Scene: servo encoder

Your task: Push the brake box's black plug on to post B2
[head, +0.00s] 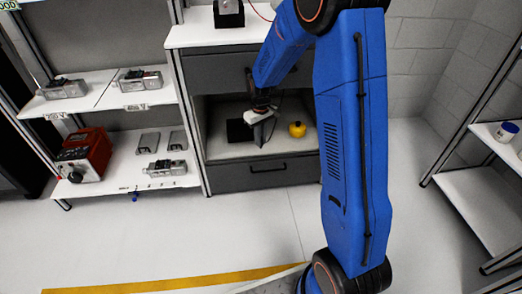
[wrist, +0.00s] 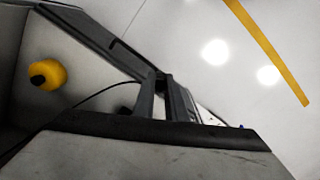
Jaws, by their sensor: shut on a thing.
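My gripper (head: 262,128) is inside the open bay of the grey cabinet (head: 215,72), partly hidden by its own wrist. In the wrist view its two dark fingers (wrist: 160,77) close together at the tips on a small dark thing, apparently the black plug. A thin black cable (wrist: 103,90) runs from the left to the fingertips. The plug itself is too small to make out. A black box (head: 238,130), possibly the brake box, sits in the bay just left of my gripper. I cannot make out post B2 or its label in either view.
A yellow round object (head: 297,129) with a dark knob stands in the bay to the right; it also shows in the wrist view (wrist: 46,75). A red box (head: 88,150) and several metal units occupy the shelves (head: 110,179) at left. The floor (head: 150,240) in front is clear.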

